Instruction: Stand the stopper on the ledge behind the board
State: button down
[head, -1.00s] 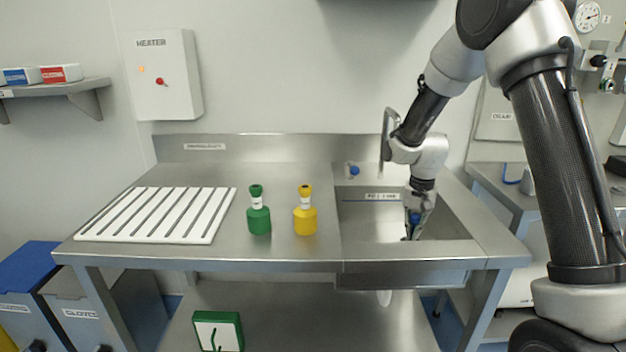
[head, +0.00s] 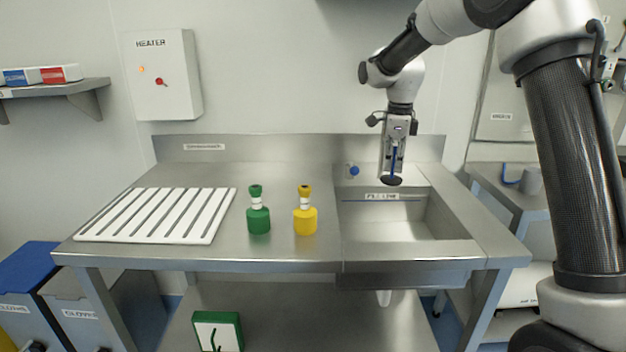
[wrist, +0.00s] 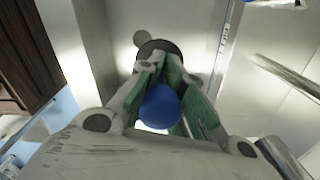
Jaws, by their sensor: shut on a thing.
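The stopper (head: 391,180) has a blue handle and a dark round disc. My gripper (head: 394,148) is shut on the handle and holds the stopper over the back of the sink, disc down. In the wrist view, the blue knob of the stopper (wrist: 160,105) sits between the fingers of my gripper (wrist: 165,78), with the dark disc beyond. The white slotted board (head: 158,216) lies at the left of the steel bench. A bare steel strip (head: 210,172) runs behind the board, below the labelled upstand.
A green bottle (head: 259,220) and a yellow bottle (head: 305,221) stand between the board and the sink (head: 440,215). A small blue-knobbed fitting (head: 352,170) is behind the sink's left corner. A heater box (head: 162,75) hangs on the wall above.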

aim_at(313, 178)
jog(key=i+j, duration=0.45)
jog(key=j, duration=0.25)
jog(key=i+j, duration=0.25)
jog(key=j, duration=0.15)
